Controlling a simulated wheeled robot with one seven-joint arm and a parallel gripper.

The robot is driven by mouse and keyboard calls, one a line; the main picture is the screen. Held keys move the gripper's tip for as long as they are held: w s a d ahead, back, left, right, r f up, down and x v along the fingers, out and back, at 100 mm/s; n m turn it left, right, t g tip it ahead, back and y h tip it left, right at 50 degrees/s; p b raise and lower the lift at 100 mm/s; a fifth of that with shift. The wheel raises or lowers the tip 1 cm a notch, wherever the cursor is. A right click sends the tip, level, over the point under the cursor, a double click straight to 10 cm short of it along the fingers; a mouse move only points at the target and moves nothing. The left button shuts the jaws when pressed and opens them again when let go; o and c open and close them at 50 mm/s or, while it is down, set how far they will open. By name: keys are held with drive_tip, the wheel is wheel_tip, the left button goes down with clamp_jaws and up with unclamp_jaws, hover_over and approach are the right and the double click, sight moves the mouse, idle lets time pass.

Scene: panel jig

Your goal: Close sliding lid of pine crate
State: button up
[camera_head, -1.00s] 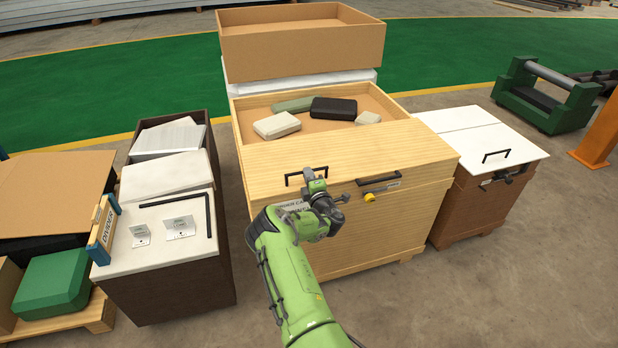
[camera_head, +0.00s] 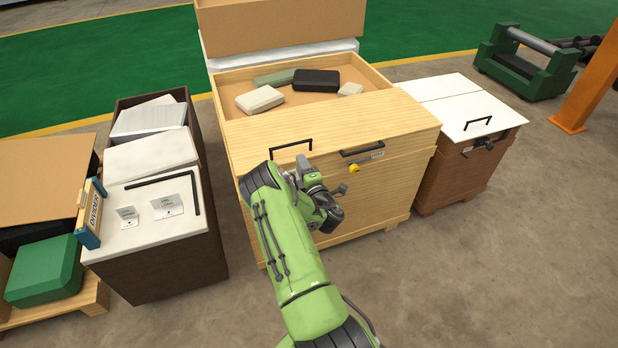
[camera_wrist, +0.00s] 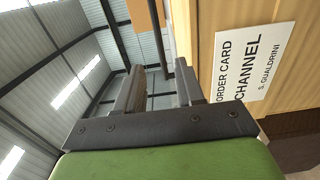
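The pine crate (camera_head: 392,185) stands in the middle of the head view. Its sliding lid (camera_head: 345,118) covers the front part of the top, and the rear part is open. A black bar handle (camera_head: 290,146) stands at the lid's front left. My gripper (camera_head: 303,176) is at the crate's front face, just below and right of that handle, partly hidden by my wrist. In the wrist view its two fingers (camera_wrist: 158,90) are apart with a gap between them. A thin black bar (camera_wrist: 160,40) shows beyond the fingertips. I see no contact with the handle.
Several packages, including a black case (camera_head: 316,80), lie in the crate's open part. A black latch (camera_head: 362,149) and yellow knob (camera_head: 354,168) sit right of the handle. A white-topped crate (camera_head: 470,105) stands right, a dark cabinet (camera_head: 160,262) left. Floor in front right is clear.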

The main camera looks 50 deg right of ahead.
drive_tip(key=v, duration=0.7)
